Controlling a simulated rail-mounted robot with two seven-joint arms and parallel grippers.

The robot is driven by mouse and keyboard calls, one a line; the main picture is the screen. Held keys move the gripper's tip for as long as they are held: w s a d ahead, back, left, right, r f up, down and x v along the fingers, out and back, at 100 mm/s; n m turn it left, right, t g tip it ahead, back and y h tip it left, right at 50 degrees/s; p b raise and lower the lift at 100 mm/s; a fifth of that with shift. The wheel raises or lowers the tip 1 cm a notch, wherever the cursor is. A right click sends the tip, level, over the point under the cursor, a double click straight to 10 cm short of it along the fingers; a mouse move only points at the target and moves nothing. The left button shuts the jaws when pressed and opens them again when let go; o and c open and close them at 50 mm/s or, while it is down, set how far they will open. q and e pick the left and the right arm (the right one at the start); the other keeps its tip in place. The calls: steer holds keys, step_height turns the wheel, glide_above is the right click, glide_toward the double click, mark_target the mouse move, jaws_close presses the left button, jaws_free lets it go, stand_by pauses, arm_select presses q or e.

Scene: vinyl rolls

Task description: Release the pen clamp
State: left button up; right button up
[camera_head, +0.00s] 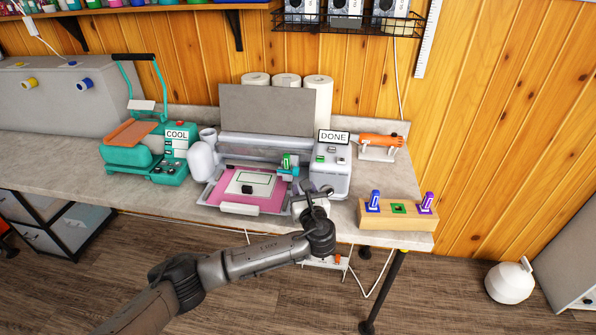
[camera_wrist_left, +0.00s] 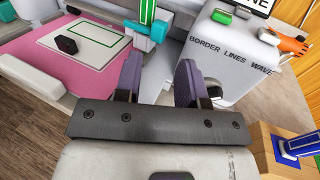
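The pen clamp is a teal carriage (camera_head: 288,172) on the cutting machine's rail, with a green pen (camera_head: 287,160) standing in it. In the left wrist view the teal clamp (camera_wrist_left: 145,33) and the green pen (camera_wrist_left: 147,11) are at the top, beyond my fingertips. My left gripper (camera_head: 308,190) is in front of the machine, to the right of and nearer than the clamp. In its wrist view the left gripper (camera_wrist_left: 160,72) has two purple-padded fingers apart with nothing between them. Whether the clamp's lever is open or closed is too small to tell. My right gripper is not in view.
The machine's control box (camera_head: 330,178) carries a DONE sign (camera_head: 333,136). A pink mat (camera_head: 222,190) bears a white sheet with a green rectangle and a black block. A wooden pen stand (camera_head: 410,221) at the right holds blue and purple pens. A teal heat press (camera_head: 150,160) stands left.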

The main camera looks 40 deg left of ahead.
mark_target(297, 171)
arm_select(q)
steer(key=x, duration=0.8)
steer(key=shift+w+a+p, duration=0.2)
steer(key=shift+p, duration=0.1)
